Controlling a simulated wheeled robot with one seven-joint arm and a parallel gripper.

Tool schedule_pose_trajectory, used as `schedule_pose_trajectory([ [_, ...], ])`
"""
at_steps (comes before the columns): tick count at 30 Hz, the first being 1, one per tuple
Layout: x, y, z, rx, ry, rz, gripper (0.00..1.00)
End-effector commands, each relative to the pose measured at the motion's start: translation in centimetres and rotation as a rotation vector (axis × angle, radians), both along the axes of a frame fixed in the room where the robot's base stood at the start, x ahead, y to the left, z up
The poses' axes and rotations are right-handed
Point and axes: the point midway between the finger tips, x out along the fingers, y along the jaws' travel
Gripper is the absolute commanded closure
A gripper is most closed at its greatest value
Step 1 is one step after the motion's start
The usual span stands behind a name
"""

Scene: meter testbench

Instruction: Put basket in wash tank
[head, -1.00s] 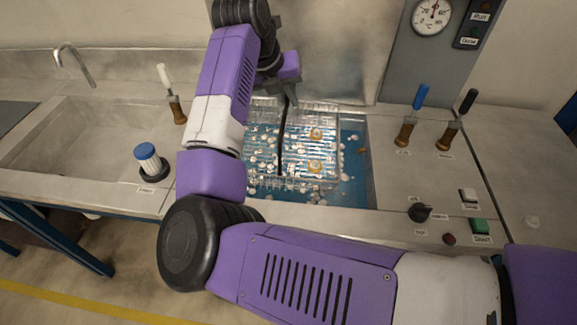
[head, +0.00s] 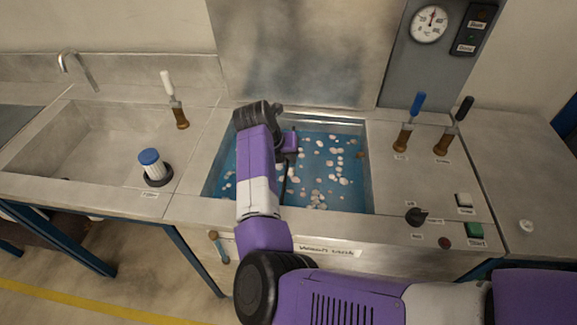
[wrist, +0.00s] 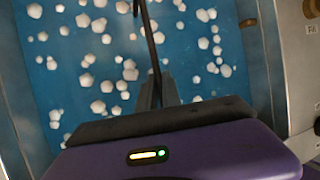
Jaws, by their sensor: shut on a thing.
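The wash tank (head: 367,180) is an open steel basin of blue liquid with many white foam blobs on the surface. My gripper (head: 289,158) is low over the tank's middle, and it also shows in the wrist view (wrist: 157,92). It is shut on a thin dark bar, the basket's handle (wrist: 149,40), which runs away from the fingers over the liquid. The wire body of the basket does not show in either view. It seems to be below the liquid's surface, partly behind my arm in the head view.
A sink (head: 80,150) with a tap is at left. A gauge panel (head: 400,75) rises behind.

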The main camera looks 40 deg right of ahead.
Motion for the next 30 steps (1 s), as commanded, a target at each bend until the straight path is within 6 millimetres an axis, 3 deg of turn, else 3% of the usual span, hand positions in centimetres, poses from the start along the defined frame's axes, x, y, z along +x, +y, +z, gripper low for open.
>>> schedule_pose_trajectory([
  [10,0.0,0.0,-3.8,-0.001,0.002,0.001,1.00],
  [17,0.0,0.0,-4.0,-0.001,-0.001,0.000,1.00],
  [18,0.0,0.0,-4.2,0.001,0.001,0.000,0.83],
  [20,0.0,0.0,-4.1,0.001,0.001,0.000,0.72],
  [30,0.0,0.1,-4.0,0.000,0.000,0.001,0.69],
])
